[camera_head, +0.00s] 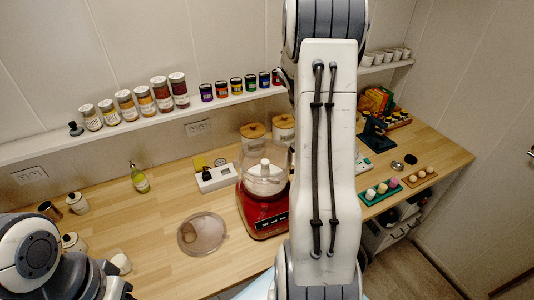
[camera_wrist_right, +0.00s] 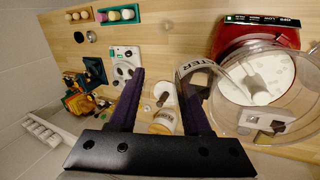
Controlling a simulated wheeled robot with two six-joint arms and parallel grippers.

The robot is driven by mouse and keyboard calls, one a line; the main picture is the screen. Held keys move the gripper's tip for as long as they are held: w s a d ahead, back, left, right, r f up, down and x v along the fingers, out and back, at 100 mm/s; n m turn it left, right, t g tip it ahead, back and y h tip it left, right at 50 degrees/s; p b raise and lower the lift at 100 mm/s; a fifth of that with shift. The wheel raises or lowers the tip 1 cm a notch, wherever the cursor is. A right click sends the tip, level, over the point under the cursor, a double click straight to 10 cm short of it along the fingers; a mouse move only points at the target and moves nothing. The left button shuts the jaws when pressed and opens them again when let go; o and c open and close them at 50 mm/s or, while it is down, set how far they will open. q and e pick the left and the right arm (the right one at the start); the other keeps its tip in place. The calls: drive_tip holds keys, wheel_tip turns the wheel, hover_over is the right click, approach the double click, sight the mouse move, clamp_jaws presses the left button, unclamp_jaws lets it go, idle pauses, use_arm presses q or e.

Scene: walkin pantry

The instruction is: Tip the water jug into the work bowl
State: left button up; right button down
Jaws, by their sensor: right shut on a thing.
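The clear work bowl (camera_head: 264,170) sits on a red food processor base (camera_head: 262,215), left of my right arm in the head view. In the right wrist view the bowl (camera_wrist_right: 262,75) shows a white bottom and a central hub. My right gripper (camera_wrist_right: 167,92) is shut on the clear water jug (camera_wrist_right: 203,68), whose label partly reads "TER". The jug appears close beside the bowl; its tilt and water level are unclear. In the head view my right arm hides the jug and gripper. My left arm is at the lower left; its fingers are not visible.
A round clear dish (camera_head: 203,234) lies left of the processor. A green-yellow bottle (camera_head: 139,178) and a white scale (camera_head: 215,178) stand behind. Wooden-lidded jars (camera_head: 253,131) are behind the bowl. A teal tray (camera_head: 380,191) is at right. The counter's left middle is mostly clear.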

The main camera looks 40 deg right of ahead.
drive_tip(key=shift+s+d+f+y+p, duration=0.2)
drive_tip(key=shift+d+f+y+p, duration=0.2)
drive_tip(key=shift+d+y, duration=0.2)
drive_tip(key=shift+s+d+f+t+y, duration=0.15)
drive_tip(key=shift+d+f+t+y, duration=0.3)
drive_tip(key=shift+y, duration=0.4)
drive_tip(key=shift+s+d+f+t+y, duration=0.1)
drive_tip(key=shift+d+f+t+y, duration=0.25)
drive_tip(key=shift+y, duration=0.5)
drive_tip(key=shift+d, duration=0.15)
drive_tip(key=shift+s, duration=0.1)
